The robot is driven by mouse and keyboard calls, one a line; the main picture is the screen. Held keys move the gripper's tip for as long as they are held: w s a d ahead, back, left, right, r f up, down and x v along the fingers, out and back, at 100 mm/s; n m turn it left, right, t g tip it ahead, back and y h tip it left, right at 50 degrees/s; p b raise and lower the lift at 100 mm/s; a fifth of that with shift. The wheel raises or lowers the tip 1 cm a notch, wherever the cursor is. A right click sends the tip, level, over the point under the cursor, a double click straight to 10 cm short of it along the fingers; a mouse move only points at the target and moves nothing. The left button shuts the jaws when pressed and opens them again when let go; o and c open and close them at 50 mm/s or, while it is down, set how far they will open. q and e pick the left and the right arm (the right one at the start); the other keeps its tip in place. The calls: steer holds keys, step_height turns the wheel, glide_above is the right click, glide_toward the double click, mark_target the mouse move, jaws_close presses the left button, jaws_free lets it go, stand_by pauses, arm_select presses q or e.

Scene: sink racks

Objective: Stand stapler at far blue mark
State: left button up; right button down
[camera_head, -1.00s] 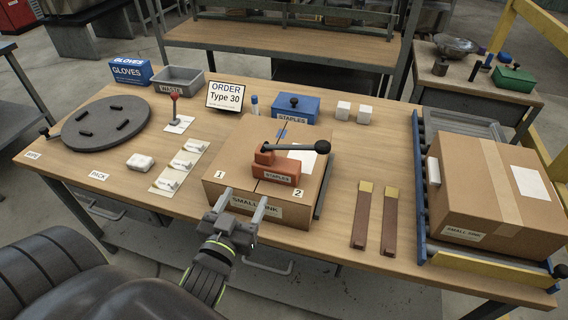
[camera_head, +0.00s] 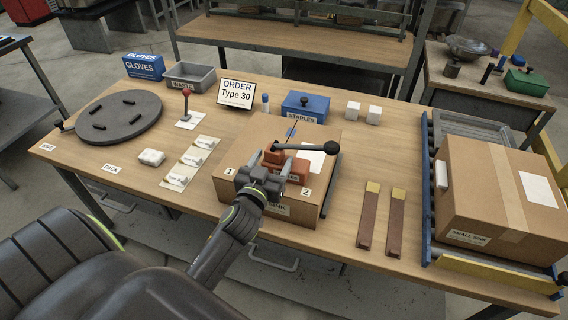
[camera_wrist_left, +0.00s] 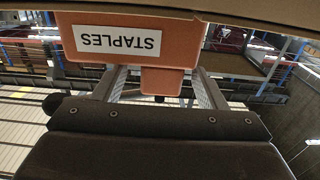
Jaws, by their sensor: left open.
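The orange-red stapler (camera_head: 296,169), with a long lever ending in a black knob, stands on top of a closed cardboard box (camera_head: 234,150). Its STAPLES label is partly hidden by my gripper in the head view. A blue mark (camera_head: 291,132) lies near the box's far edge, behind the stapler. My left gripper (camera_head: 272,165) is open at the stapler's near side. In the left wrist view the picture is upside down: the stapler (camera_wrist_left: 180,40) fills the top, and the open fingers flank its narrower part. I cannot tell whether they touch it. My right gripper is out of view.
Marks 1 (camera_head: 229,171) and 2 (camera_head: 306,191) lie at the box's near corners. A blue staples box (camera_head: 305,108) and an order sign (camera_head: 236,93) stand behind. Two brown strips (camera_head: 396,225) lie to the right, before a larger carton (camera_head: 500,195) on a conveyor.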

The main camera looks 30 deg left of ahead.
mark_target(277, 149)
arm_select(q)
steer(key=shift+p+x, duration=0.45)
steer(key=shift+x, duration=1.9)
steer(key=shift+s+a, duration=0.1)
steer(key=shift+a, duration=0.05)
steer(key=shift+c, duration=0.4)
steer(key=shift+f, duration=0.1)
jaws_close()
